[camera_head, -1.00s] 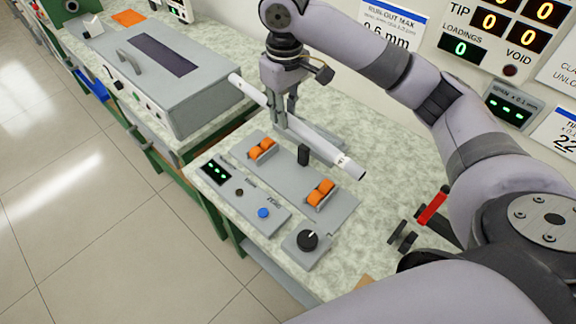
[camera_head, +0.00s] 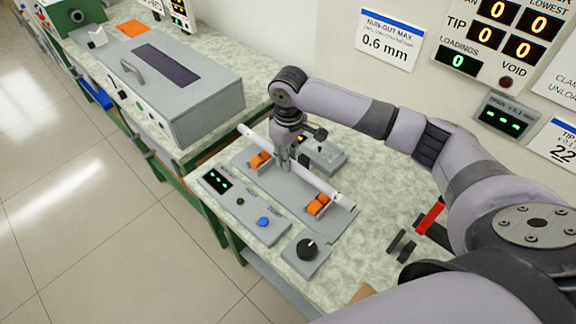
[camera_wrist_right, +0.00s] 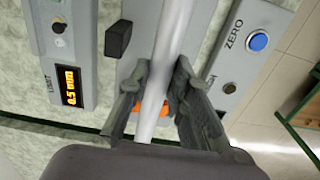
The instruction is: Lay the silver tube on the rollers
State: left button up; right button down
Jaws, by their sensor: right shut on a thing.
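The silver tube (camera_head: 320,184) lies lengthwise over the grey roller base (camera_head: 277,200), just above or on its orange rollers; I cannot tell if it touches them. The near orange rollers (camera_head: 317,204) and the far orange rollers (camera_head: 260,160) show beside the tube. My right gripper (camera_head: 283,165) is shut on the tube between the two roller pairs. In the right wrist view the tube (camera_wrist_right: 172,50) runs between the fingers (camera_wrist_right: 158,90), with a bit of orange behind it. My left gripper is not in view.
A panel with a blue button (camera_head: 263,222) and a black knob (camera_head: 307,248) stand in front of the base. A small grey unit (camera_head: 325,157) sits behind the gripper. A large grey box (camera_head: 165,85) is at the left, a red-handled clamp (camera_head: 430,217) at the right.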

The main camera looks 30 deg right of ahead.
jog(key=shift+f, duration=2.25)
jog(key=shift+f, duration=0.15)
jog(key=c, duration=1.4)
grip_release()
jog(key=shift+c, duration=0.2)
notch_tip(320, 180, up, 12)
jog(key=shift+r+b, duration=0.2)
jog(key=shift+b, duration=0.5)
